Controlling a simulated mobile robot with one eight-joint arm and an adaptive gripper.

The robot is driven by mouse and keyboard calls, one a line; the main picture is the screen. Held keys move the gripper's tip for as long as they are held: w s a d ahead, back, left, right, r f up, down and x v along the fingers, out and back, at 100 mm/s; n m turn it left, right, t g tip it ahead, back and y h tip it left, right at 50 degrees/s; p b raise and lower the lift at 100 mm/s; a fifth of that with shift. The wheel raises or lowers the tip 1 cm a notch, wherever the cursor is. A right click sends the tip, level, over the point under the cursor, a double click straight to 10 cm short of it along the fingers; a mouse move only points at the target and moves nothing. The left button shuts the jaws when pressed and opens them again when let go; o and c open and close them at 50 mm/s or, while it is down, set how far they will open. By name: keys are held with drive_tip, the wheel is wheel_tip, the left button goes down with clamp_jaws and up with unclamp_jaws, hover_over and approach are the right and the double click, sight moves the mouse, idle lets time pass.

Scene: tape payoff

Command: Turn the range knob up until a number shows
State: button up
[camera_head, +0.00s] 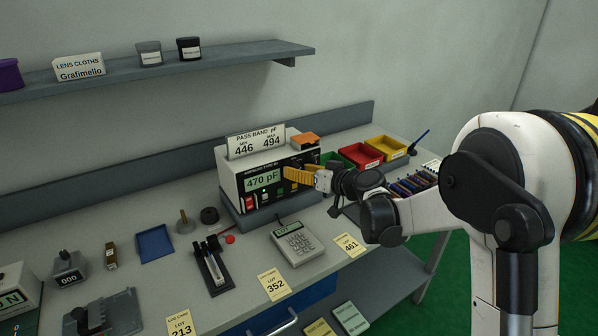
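The meter (230,185) is a white box with a black front panel, standing on a grey base on the bench. Its green display (262,182) reads "470 pF". Red, green and white buttons or sockets show below the display. My gripper (291,175) has yellow fingers and reaches in from the right, in front of the panel just right of the display. The range knob cannot be made out; the fingers cover that part of the panel. Whether the fingers are open or closed on the knob cannot be told.
A sign (256,143) on the meter reads "PASS BAND pF, MIN 446, MAX 494". Green, red (359,155) and yellow (385,148) bins stand right behind my gripper.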

drive_tip(key=v, duration=1.2)
drive_tip(key=shift+f, duration=0.1)
drive_tip(key=s+d+f+m+g+h, duration=0.1)
drive_tip(key=s+d+m+h, duration=0.1)
drive_tip(key=s, duration=0.8)
drive_tip(key=s+d+f+m+g+h, duration=0.1)
drive_tip(key=s+d+h, duration=0.3)
drive_tip(key=s+d, duration=0.3)
drive_tip(key=s+d+f+m+g+h, duration=0.1)
drive_tip(key=s+d+h, duration=0.3)
drive_tip(key=s, duration=0.9)
drive_tip(key=shift+s+d+m+g, duration=0.25)
drive_tip(key=shift+m+g, duration=0.05)
drive_tip(key=shift+m, duration=0.5)
drive_tip(key=shift+f, duration=0.15)
